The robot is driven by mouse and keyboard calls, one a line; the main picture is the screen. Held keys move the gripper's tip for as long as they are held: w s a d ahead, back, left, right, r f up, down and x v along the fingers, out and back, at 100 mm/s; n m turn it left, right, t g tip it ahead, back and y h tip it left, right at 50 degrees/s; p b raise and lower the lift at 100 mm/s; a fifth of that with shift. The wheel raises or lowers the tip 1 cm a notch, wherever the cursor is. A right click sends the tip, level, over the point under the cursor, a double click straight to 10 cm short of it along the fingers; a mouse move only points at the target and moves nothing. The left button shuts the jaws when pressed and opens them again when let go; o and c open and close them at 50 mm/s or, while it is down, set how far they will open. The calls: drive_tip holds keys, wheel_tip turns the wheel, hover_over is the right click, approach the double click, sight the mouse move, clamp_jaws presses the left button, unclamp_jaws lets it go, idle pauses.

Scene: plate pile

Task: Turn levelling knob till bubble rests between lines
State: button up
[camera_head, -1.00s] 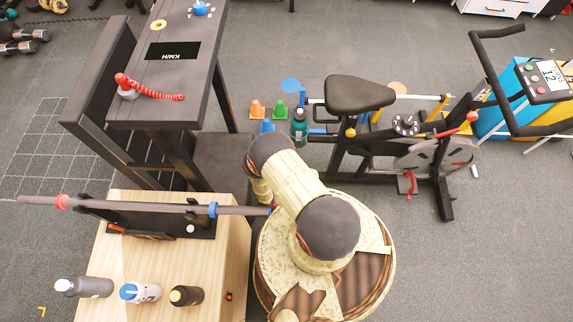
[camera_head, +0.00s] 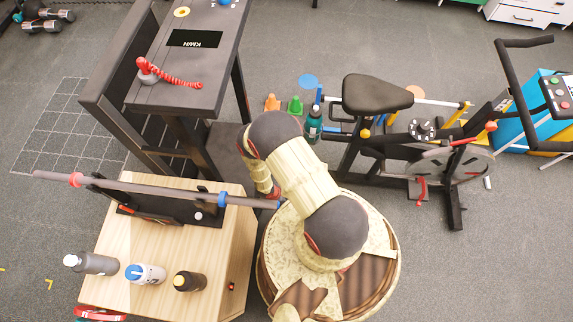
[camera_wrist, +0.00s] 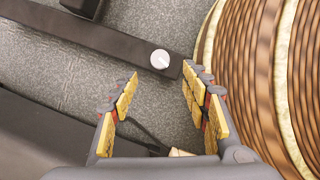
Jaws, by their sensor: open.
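My gripper (camera_wrist: 160,82) is open and empty in the wrist view, with yellow-padded fingers on either side. A white round knob (camera_wrist: 160,59) sits near the end of a dark bar (camera_wrist: 95,38), just beyond the fingertips and apart from them as far as I can tell. In the head view, a small pale knob (camera_head: 198,216) sits on the dark rack stand (camera_head: 160,212) on the wooden box. I cannot tell whether these are the same knob. No bubble or lines can be made out. My forearm hides the gripper in the head view.
A long bar (camera_head: 145,187) with red and blue collars lies across the rack. Open floor lies at the lower right.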

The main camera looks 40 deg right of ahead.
drive_tip(key=shift+v, duration=1)
